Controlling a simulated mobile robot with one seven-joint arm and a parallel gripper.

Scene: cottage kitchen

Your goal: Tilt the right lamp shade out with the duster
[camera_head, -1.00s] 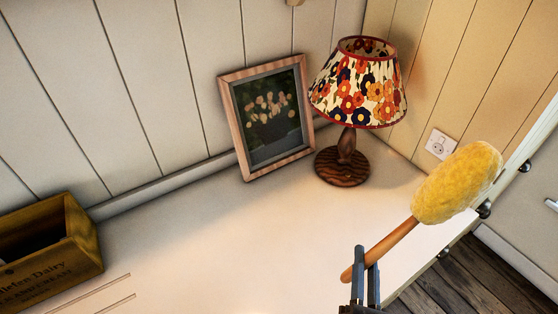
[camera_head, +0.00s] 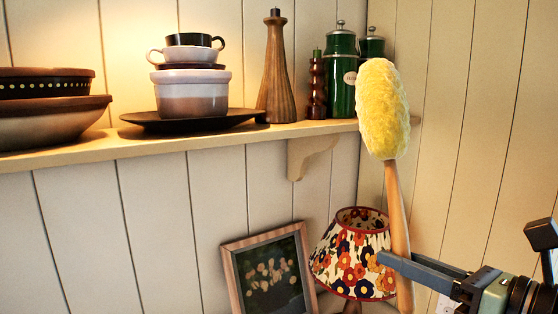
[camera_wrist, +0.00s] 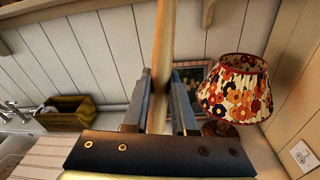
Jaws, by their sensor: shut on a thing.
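My gripper (camera_head: 396,262) is shut on the wooden handle of the duster (camera_head: 383,110). The duster stands nearly upright, its fluffy yellow head at the top, beside the right end of the shelf. The handle also shows between the fingers in the wrist view (camera_wrist: 161,70). The lamp shade (camera_head: 352,250), floral with a red rim, is behind and left of the handle in the head view, and partly covered by it and a finger. In the wrist view the shade (camera_wrist: 236,90) is right of my gripper (camera_wrist: 160,100), apart from it. The lamp base is mostly hidden.
A wooden shelf (camera_head: 200,141) above the lamp holds bowls, cups, a tall wooden mill (camera_head: 277,75) and green canisters (camera_head: 341,75). A framed picture (camera_head: 270,275) leans left of the lamp. A wooden crate (camera_wrist: 66,112) and a wall socket (camera_wrist: 301,155) show in the wrist view.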

